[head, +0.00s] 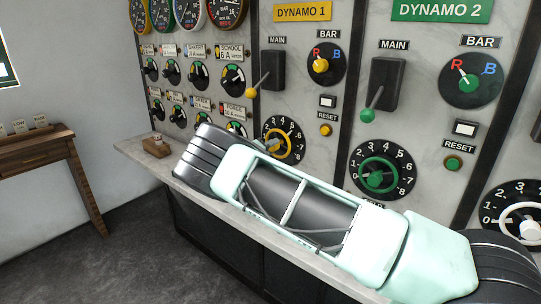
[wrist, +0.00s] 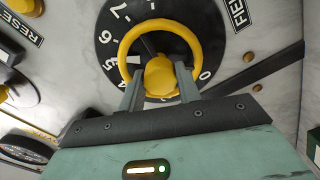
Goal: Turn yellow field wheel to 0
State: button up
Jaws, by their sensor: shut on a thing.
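The yellow field wheel (head: 297,152) is on the Dynamo 1 panel in the head view, low on its black numbered dial (head: 267,124). In the wrist view, the wheel's yellow ring (wrist: 197,42) lies over the dial, with a 0 at lower right and the 5 and 7 on the left side. My gripper (wrist: 160,84) has one finger on each side of the wheel's round yellow knob (wrist: 160,77) and is shut on it. The wheel's exact reading cannot be told. In the head view, my arm hides the gripper's fingertips and part of the dial.
The Dynamo 2 panel with its green field wheel (head: 391,162) is to the right. Above the yellow wheel are the yellow reset button (head: 326,130) and the yellow-tipped main lever (head: 251,92). A ledge (head: 160,175) runs below the panels. A wooden table (head: 35,148) stands at left.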

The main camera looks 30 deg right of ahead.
jog(key=n+b, duration=0.2)
jog(key=n, duration=0.1)
jog(key=shift+f+n, duration=0.2)
jog(key=shift+n, duration=0.1)
jog(key=shift+a+r+n+p, duration=0.1)
jog(key=shift+n+p, duration=2.15)
jog(key=shift+n, duration=11.85)
jog(key=o, duration=1)
jog(key=shift+c, duration=0.2)
